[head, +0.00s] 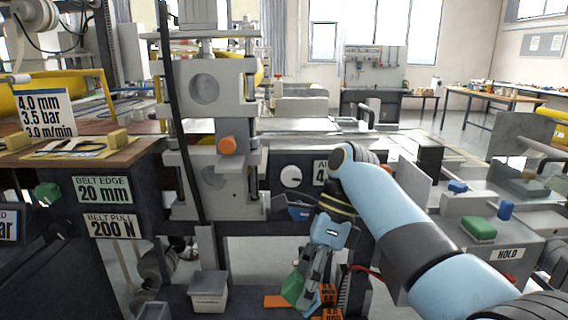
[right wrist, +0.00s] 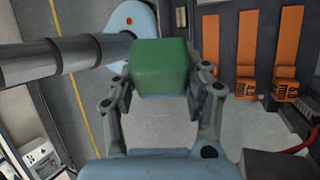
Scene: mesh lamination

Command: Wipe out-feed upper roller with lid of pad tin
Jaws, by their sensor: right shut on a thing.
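My right gripper (head: 303,282) hangs low in front of the machine and points down in the head view. It is shut on a green block (head: 291,289). The right wrist view shows this block (right wrist: 160,66) between the two fingers. A grey, box-like container (head: 208,287) stands low to the left of the gripper; I cannot tell whether it is the pad tin. A yellow roller (head: 259,74) shows partly behind the grey upright; most of it is hidden. I cannot tell which roller is the out-feed upper one. My left gripper is not in view.
Orange strips (right wrist: 245,50) lie near the gripper. A grey box (head: 500,250) with a green pad (head: 478,229) stands at right.

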